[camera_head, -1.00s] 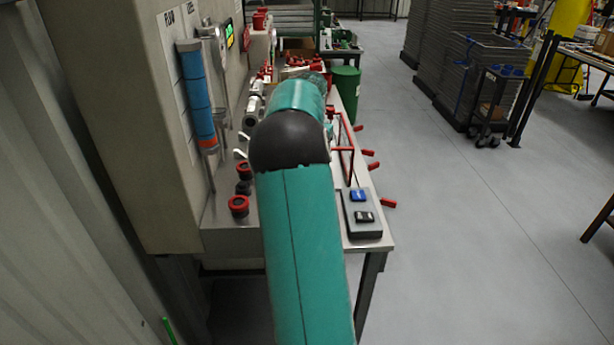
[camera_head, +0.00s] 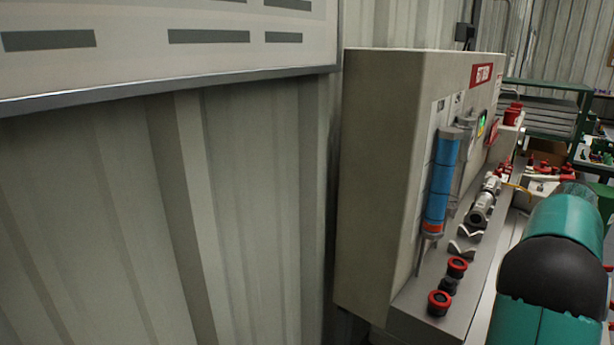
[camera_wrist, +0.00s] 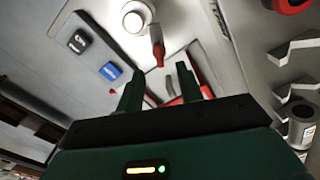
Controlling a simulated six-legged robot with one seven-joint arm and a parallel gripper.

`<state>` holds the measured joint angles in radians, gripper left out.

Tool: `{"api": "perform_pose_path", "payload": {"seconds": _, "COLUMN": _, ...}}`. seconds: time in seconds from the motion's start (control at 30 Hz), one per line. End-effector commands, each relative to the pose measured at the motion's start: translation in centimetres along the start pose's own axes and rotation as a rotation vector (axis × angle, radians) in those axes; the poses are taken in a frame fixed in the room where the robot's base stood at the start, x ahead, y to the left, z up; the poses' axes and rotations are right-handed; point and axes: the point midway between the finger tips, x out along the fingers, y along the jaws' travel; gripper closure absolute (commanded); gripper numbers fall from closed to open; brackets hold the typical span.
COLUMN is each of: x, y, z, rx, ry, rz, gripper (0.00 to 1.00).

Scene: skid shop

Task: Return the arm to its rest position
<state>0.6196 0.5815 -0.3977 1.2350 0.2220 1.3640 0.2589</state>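My teal arm with its black joint reaches forward over the bench at the right edge of the camera_head view. My gripper is hidden there behind the arm. In the wrist view my gripper (camera_wrist: 166,76) shows two dark green fingers standing apart, with nothing clearly held between them. Beyond the fingers is the bench's pale metal top, with a red-tipped part (camera_wrist: 158,52) and a white round fitting (camera_wrist: 134,16). I cannot tell how far the fingers are from these.
A beige panel cabinet (camera_head: 385,150) with a blue tube (camera_head: 440,185) stands behind the bench (camera_head: 425,315). Red-rimmed knobs (camera_head: 438,302) and metal fittings (camera_head: 481,210) line the bench. A corrugated wall (camera_head: 240,210) and a board (camera_head: 170,75) fill the left. Blue (camera_wrist: 110,71) and black (camera_wrist: 80,41) buttons show.

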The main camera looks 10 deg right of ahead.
Motion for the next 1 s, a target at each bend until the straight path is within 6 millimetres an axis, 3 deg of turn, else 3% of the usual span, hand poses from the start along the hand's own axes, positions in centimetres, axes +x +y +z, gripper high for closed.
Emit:
{"api": "perform_pose_path", "payload": {"seconds": 0.17, "x": -2.6, "y": -2.5, "z": 4.0, "rx": -0.088, "ry": 0.023, "rz": -0.046, "gripper": 0.64}}
{"api": "perform_pose_path", "payload": {"seconds": 0.33, "x": -5.6, "y": -5.5, "z": 11.0, "rx": -0.239, "ry": 0.059, "rz": -0.108, "gripper": 0.64}}
{"api": "perform_pose_path", "payload": {"seconds": 0.53, "x": -8.0, "y": -7.7, "z": 20.1, "rx": -0.432, "ry": 0.107, "rz": -0.171, "gripper": 0.64}}
{"api": "perform_pose_path", "payload": {"seconds": 0.73, "x": -9.2, "y": -8.1, "z": 29.2, "rx": -0.638, "ry": 0.168, "rz": -0.222, "gripper": 0.64}}
{"api": "perform_pose_path", "payload": {"seconds": 1.0, "x": -8.4, "y": -6.0, "z": 40.7, "rx": -0.923, "ry": 0.27, "rz": -0.273, "gripper": 0.64}}
